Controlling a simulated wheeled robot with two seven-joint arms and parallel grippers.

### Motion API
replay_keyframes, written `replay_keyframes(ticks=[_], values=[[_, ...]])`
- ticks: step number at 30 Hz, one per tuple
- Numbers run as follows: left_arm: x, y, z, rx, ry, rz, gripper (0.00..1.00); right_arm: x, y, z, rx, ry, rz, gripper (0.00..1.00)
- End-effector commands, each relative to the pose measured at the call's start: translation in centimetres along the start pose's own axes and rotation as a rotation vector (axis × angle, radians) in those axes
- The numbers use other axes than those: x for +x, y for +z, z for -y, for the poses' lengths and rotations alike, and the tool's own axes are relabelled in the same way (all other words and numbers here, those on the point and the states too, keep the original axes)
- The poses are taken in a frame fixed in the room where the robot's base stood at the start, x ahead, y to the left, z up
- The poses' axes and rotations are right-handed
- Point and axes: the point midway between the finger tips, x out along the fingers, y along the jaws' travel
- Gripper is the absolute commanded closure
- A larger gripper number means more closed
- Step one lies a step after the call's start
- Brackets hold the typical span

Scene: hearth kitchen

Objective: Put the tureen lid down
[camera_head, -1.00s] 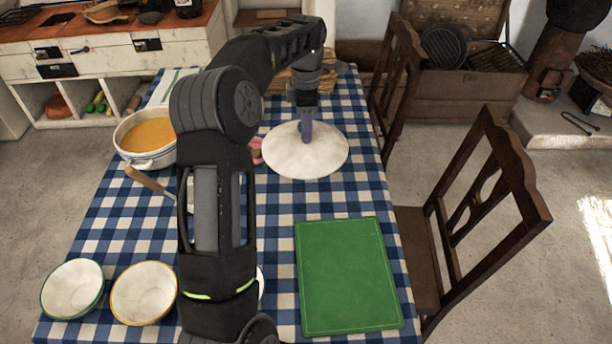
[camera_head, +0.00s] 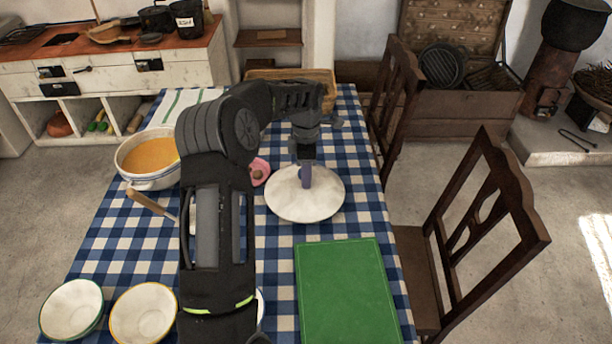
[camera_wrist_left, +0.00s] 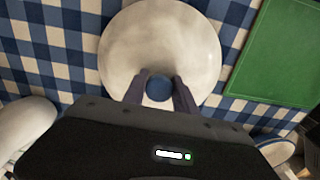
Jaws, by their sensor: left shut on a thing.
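The white tureen lid (camera_head: 326,203) is a round shallow dome, just behind the green board in the head view. It also fills the upper middle of the left wrist view (camera_wrist_left: 160,35). My left gripper (camera_head: 305,176) points down over it and is shut on its blue knob (camera_wrist_left: 159,88). The lid is at or very near the tablecloth; I cannot tell whether it touches. My right gripper is not in view.
A green cutting board (camera_head: 345,290) lies in front of the lid. Two bowls (camera_head: 72,309) (camera_head: 144,312) stand at the front left. A ladle handle (camera_head: 148,204) and a pink item (camera_head: 260,170) lie nearby. A basket (camera_head: 320,80) is at the back. Chairs (camera_head: 480,220) line the right side.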

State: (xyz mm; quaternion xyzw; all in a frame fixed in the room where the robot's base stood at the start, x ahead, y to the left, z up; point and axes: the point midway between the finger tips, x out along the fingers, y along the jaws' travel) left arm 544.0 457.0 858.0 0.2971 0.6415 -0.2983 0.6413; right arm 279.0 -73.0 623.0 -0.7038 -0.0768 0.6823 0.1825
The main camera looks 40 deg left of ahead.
Motion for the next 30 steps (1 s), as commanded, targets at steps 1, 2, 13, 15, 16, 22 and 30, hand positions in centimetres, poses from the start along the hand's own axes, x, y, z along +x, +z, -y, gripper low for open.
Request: replay_keyframes(ticks=[1, 2, 13, 15, 16, 22, 30], values=[[0.5, 0.0, 0.0, 0.000, -0.002, 0.000, 1.00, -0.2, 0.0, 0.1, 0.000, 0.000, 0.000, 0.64], [0.8, 0.0, 0.0, 0.000, 0.000, 0.001, 1.00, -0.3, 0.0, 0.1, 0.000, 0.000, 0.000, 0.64], [1.4, 0.0, -0.1, 0.001, 0.002, 0.001, 1.00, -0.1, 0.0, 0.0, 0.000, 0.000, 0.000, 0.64], [1.6, 0.1, 0.0, 0.001, 0.001, 0.001, 0.66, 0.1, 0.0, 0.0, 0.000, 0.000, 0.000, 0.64], [1.6, 0.1, 0.0, 0.001, 0.001, 0.001, 0.63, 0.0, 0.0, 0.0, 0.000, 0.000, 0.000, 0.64], [1.6, 0.0, 0.0, 0.001, 0.000, 0.001, 0.47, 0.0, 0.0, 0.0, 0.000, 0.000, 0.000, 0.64], [1.5, 0.0, 0.0, 0.001, 0.000, 0.001, 0.45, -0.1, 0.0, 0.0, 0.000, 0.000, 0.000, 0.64]])
